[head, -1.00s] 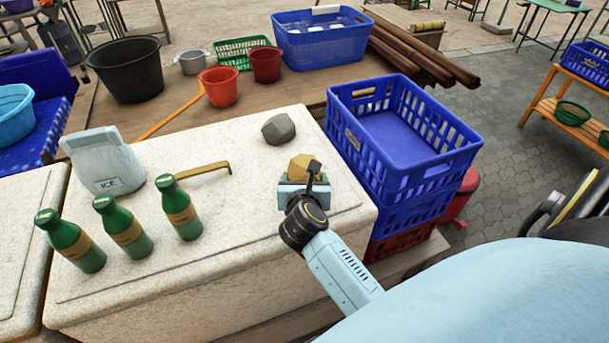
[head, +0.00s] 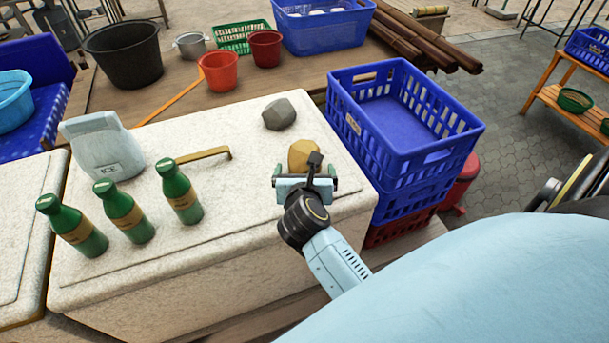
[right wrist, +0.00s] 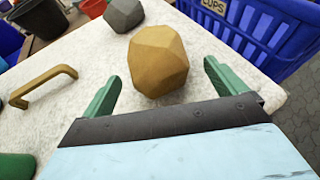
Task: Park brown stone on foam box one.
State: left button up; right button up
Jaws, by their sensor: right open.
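The brown stone (head: 304,155) is a faceted tan lump resting on the white foam box (head: 220,231) near its right end. In the right wrist view the brown stone (right wrist: 158,61) sits just beyond and between the fingers. My right gripper (head: 305,178) is open, with its green fingers (right wrist: 160,85) spread wider than the stone and nothing held. My own gripper body hides the stone's near lower side in the head view. A second foam box (head: 22,240) shows partly at the left edge. I see no label telling which is box one. My left gripper is not in view.
A grey stone (head: 279,114) lies behind the brown one. Several green bottles (head: 180,192), an ice bag (head: 101,148) and a brass handle (head: 192,159) occupy the box's left part. Stacked blue crates (head: 404,121) stand close at the right. The lid's front middle is clear.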

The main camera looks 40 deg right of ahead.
jog(key=v, duration=0.8)
jog(key=shift+s+a+b, duration=0.1)
jog(key=shift+b, duration=0.2)
